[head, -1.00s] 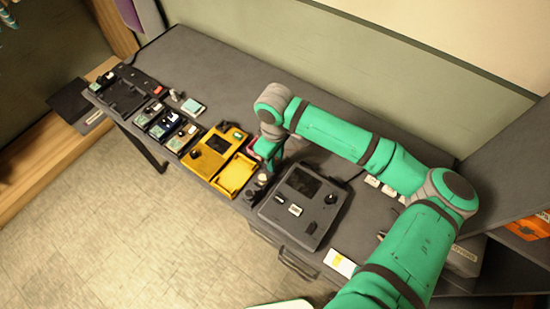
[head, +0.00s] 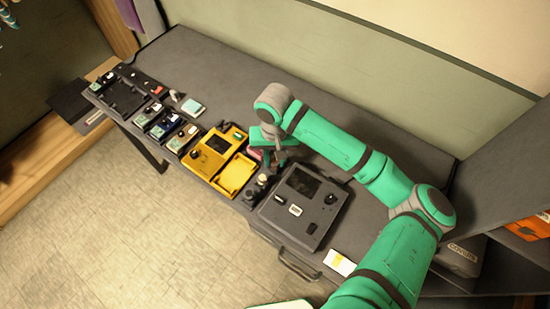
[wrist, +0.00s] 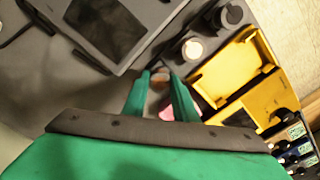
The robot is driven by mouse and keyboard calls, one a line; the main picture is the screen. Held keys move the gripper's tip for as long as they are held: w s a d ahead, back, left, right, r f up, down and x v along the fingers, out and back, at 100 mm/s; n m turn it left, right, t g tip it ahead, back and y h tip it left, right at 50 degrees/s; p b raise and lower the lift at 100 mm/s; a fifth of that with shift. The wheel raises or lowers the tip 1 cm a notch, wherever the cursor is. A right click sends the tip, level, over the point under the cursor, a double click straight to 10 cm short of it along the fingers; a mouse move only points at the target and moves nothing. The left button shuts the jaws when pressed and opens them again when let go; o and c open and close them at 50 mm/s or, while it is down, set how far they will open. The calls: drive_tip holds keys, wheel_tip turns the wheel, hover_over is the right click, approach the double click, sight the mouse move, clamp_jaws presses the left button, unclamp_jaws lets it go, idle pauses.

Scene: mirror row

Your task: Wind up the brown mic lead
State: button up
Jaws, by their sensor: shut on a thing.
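My gripper (wrist: 160,82) is low over the table, between the yellow case and the dark grey console. It also shows in the head view (head: 276,160). In the wrist view its two green fingers are close together, with a small brownish thing (wrist: 160,73) between their tips. I cannot tell whether this is part of the brown mic lead. No length of brown lead can be made out in either view. A pink thing (wrist: 166,113) lies just by the fingers and shows beside my gripper in the head view (head: 256,153).
The open yellow case (head: 236,176) lies left of my gripper, the dark grey console (head: 301,208) right. Small dark knobbed things (head: 254,190) stand between them at the front edge. Several pedals (head: 160,122) line the table's left. The table's back (head: 215,62) is clear.

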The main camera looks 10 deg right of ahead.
drive_tip(key=m, duration=0.3)
drive_tip(key=shift+m, duration=0.4)
drive_tip(key=m, duration=0.3)
drive_tip(key=shift+m, duration=0.4)
drive_tip(key=o, duration=1)
